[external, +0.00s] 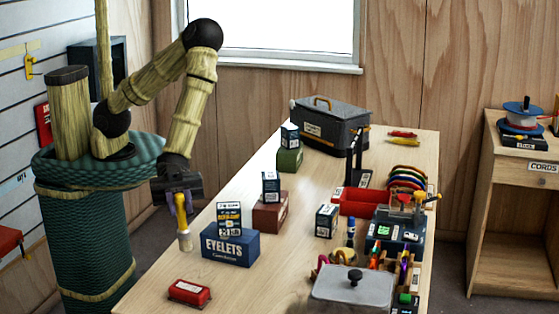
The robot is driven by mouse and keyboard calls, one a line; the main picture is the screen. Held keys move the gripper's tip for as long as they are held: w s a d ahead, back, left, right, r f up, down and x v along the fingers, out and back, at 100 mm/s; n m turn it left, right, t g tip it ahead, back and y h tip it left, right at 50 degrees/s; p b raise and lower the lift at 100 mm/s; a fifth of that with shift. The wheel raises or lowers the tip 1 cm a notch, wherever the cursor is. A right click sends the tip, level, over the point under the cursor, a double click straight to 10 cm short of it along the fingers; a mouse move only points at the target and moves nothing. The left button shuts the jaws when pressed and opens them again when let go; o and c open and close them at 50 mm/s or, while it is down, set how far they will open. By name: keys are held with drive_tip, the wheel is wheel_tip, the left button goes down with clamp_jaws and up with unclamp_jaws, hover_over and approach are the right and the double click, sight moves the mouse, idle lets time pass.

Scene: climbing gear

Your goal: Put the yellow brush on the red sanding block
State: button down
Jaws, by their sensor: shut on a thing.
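My gripper (180,194) is shut on the yellow brush (181,212) at its upper end. The brush hangs nearly upright, with its pale bristle end (185,241) pointing down. In the picture it lies over the table's left edge; its exact height above the table is hard to tell. The red sanding block (189,292) lies flat near the table's front left corner, with a pale label on its near side. Its top is bare. The brush is apart from it, farther back and higher in the picture.
A blue eyelets box (230,247) with a smaller box on top stands just right of the brush. Behind it are a brown-red block (270,216) and a green block (289,160), each carrying a small box. A grey-lidded container (353,287) and crowded tools fill the right side.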

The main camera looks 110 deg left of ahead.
sight(173, 256)
drive_tip(key=shift+f+p, duration=0.55)
drive_tip(key=shift+f, duration=2.15)
wheel_tip(173, 256, down, 4)
drive_tip(key=shift+r+p, duration=0.25)
drive_tip(key=shift+p, duration=0.3)
drive_tip(key=shift+f, duration=0.35)
drive_tip(key=shift+f, duration=0.2)
drive_tip(key=c, duration=1.3)
unclamp_jaws()
drive_tip(key=shift+r, duration=0.1)
drive_tip(key=shift+r, duration=0.15)
